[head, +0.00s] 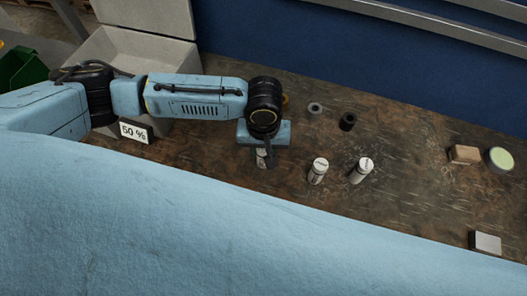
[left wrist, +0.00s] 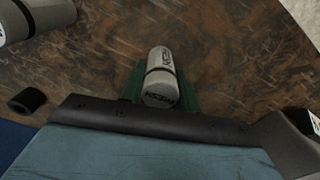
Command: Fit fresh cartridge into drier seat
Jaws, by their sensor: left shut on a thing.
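My left gripper (head: 265,153) is over the left part of the bench, pointing down and shut on a white cartridge (head: 261,159). In the left wrist view this cartridge (left wrist: 160,76) has a dark band and lettering that seems to read FRESH upside down. Green surfaces show on both sides of it. Two more white cylinders stand to the right in the head view, one nearer (head: 318,171) and one farther right (head: 361,170). I cannot pick out the drier seat for certain. My right gripper is not in view.
A grey ring (head: 314,108) and a black ring (head: 347,121) lie behind the cylinders. A brown block (head: 464,154), a round green-topped item (head: 499,160) and a pale box (head: 487,242) are at right. A "50 %" card (head: 133,132) stands at left.

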